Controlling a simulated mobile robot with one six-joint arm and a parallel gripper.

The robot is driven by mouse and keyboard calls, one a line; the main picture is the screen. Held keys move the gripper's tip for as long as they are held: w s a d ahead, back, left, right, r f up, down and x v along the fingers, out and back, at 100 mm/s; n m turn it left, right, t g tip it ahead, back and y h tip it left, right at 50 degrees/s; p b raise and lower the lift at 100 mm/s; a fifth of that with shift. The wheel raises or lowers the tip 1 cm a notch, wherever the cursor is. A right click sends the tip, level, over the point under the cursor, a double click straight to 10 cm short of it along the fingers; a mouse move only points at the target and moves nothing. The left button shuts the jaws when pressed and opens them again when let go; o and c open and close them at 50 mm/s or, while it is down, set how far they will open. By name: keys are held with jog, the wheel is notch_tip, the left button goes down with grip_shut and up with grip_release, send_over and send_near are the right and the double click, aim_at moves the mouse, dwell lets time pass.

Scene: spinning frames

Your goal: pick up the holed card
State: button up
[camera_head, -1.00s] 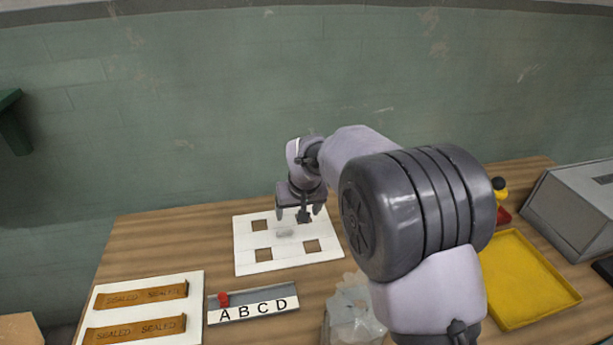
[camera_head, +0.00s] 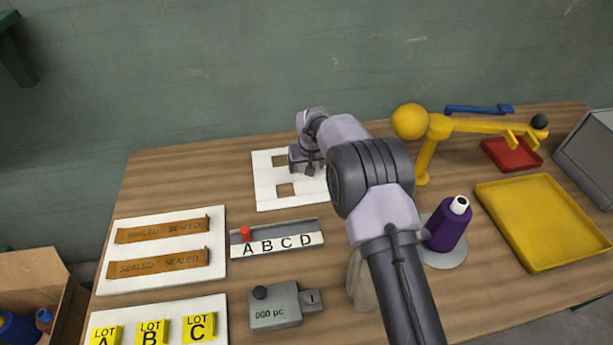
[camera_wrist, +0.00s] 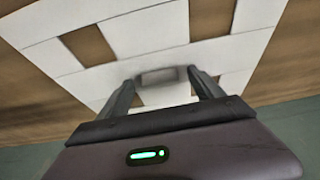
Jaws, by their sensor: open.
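The holed card (camera_head: 264,186) is a flat white sheet with square openings, lying on the wooden table towards the back. My gripper (camera_head: 311,170) is over its middle right part and hides some of it in the head view. In the wrist view the card (camera_wrist: 140,35) lies beyond my fingers. A small grey block (camera_wrist: 160,77) on the card shows between my two open fingertips (camera_wrist: 163,80). I cannot tell whether the fingers touch it.
A lettered rail (camera_head: 285,243) with a red peg lies in front of the card. A board with sealed strips (camera_head: 217,245) is at left.

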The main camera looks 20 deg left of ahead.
jog(key=shift+w+f, duration=0.15)
jog(key=shift+f, duration=0.15)
jog(key=shift+r, duration=0.15)
jog(key=c, duration=1.5)
